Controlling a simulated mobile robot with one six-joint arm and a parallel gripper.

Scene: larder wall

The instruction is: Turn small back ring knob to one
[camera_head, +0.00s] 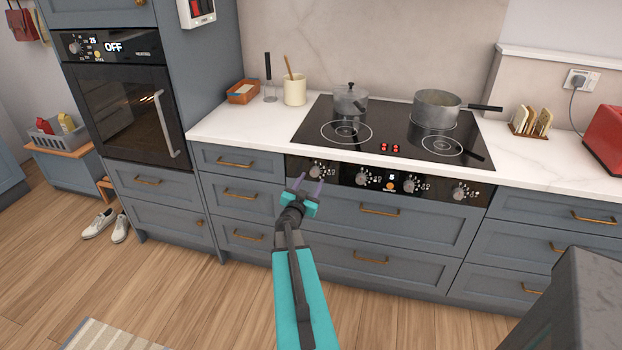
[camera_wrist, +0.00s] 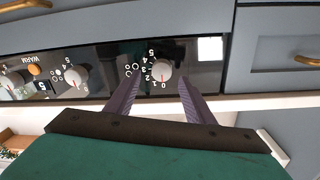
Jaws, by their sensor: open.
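My gripper (camera_head: 311,181) is open in front of the leftmost hob knob (camera_head: 316,170) on the black control panel (camera_head: 338,173). In the wrist view, my gripper (camera_wrist: 159,75) has one finger on each side of this silver knob (camera_wrist: 160,72); I cannot tell whether they touch it. Its red mark points at 0, with the scale up to 5 beside it. The small ring diagram next to it is too small to read surely. Other knobs (camera_head: 362,177) (camera_head: 410,184) (camera_head: 460,192) stand to the right. A small pot (camera_head: 350,101) covers the back left ring.
A larger pan (camera_head: 437,108) stands on the back right of the black hob (camera_head: 392,130). The white worktop (camera_head: 235,125) overhangs the panel. Drawers with brass handles (camera_head: 380,211) lie below. An oven (camera_head: 130,110) is at left. The floor (camera_head: 190,290) in front is mostly clear.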

